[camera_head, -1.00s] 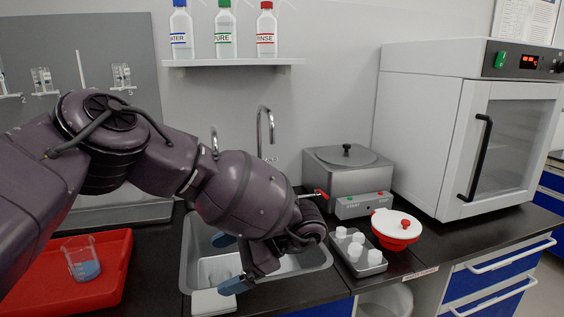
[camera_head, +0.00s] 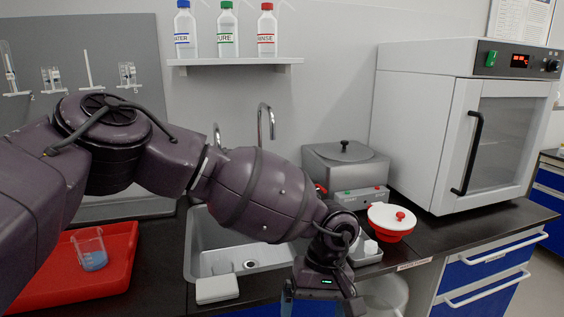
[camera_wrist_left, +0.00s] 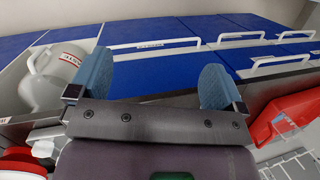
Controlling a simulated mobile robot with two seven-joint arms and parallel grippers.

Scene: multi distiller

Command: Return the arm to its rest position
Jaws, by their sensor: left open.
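My left arm comes in from the left in the head view and reaches across the sink to the counter's front edge. Its gripper (camera_head: 320,300) hangs low at the bottom edge of the picture, in front of the counter, with the fingertips cut off. In the left wrist view the gripper (camera_wrist_left: 155,83) has its two blue fingers wide apart, with nothing between them. Blue drawer fronts (camera_wrist_left: 150,62) lie beyond the fingers. My right gripper is in neither view.
The sink (camera_head: 240,262) lies behind the forearm, with a white block (camera_head: 217,289) at its front edge. A red tray (camera_head: 118,262) holds a beaker (camera_head: 92,254) at left. A red bowl with white lid (camera_head: 391,222), steel bath (camera_head: 340,170) and oven (camera_head: 425,120) stand right.

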